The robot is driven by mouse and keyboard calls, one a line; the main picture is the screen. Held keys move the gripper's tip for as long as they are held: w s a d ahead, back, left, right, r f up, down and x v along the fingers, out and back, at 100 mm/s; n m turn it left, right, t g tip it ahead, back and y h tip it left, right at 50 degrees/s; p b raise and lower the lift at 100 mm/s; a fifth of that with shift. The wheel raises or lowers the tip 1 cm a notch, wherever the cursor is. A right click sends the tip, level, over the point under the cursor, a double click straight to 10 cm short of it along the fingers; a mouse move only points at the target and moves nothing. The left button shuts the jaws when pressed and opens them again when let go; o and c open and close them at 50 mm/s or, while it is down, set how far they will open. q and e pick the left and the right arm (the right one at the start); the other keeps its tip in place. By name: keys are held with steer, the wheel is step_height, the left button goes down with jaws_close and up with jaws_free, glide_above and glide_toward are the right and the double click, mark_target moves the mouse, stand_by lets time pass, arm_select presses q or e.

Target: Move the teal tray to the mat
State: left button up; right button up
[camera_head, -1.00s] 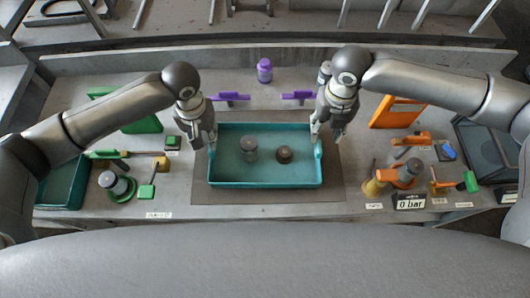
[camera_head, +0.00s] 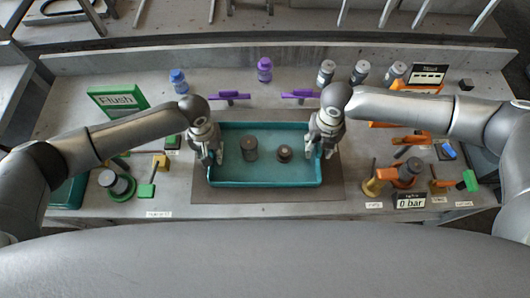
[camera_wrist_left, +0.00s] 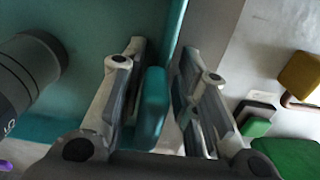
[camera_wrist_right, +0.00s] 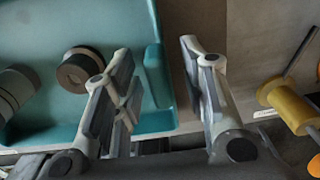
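The teal tray (camera_head: 265,183) sits over the grey-brown mat (camera_head: 270,197) in the head view, with mat showing around it. Two dark round parts, a taller one (camera_head: 249,149) and a flatter one (camera_head: 284,154), stand inside it. My left gripper (camera_head: 211,156) is at the tray's left end; the left wrist view shows its fingers (camera_wrist_left: 165,95) apart, either side of a teal handle (camera_wrist_left: 152,100). My right gripper (camera_head: 323,148) is at the right end; the right wrist view shows its fingers (camera_wrist_right: 160,90) apart around the other handle (camera_wrist_right: 157,75), with a wide gap on one side.
Purple clamps (camera_head: 229,96) (camera_head: 300,95) and a purple bottle (camera_head: 265,69) stand behind the tray. Green fixtures and a "Flush" sign (camera_head: 118,100) are at left. Orange fixtures (camera_head: 408,172) and a "0 bar" display (camera_head: 411,202) are at right. Mat in front is clear.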

arm_select(q)
steer(key=c, duration=0.6)
arm_select(e)
steer(key=c, duration=0.6)
arm_select(q)
steer(key=shift+a, duration=0.1)
jaws_close()
arm_select(e)
jaws_close()
steer(key=shift+d, duration=0.1)
arm_select(q)
steer(key=shift+w+a+r, duration=0.1)
arm_select(e)
steer(key=shift+d, duration=0.1)
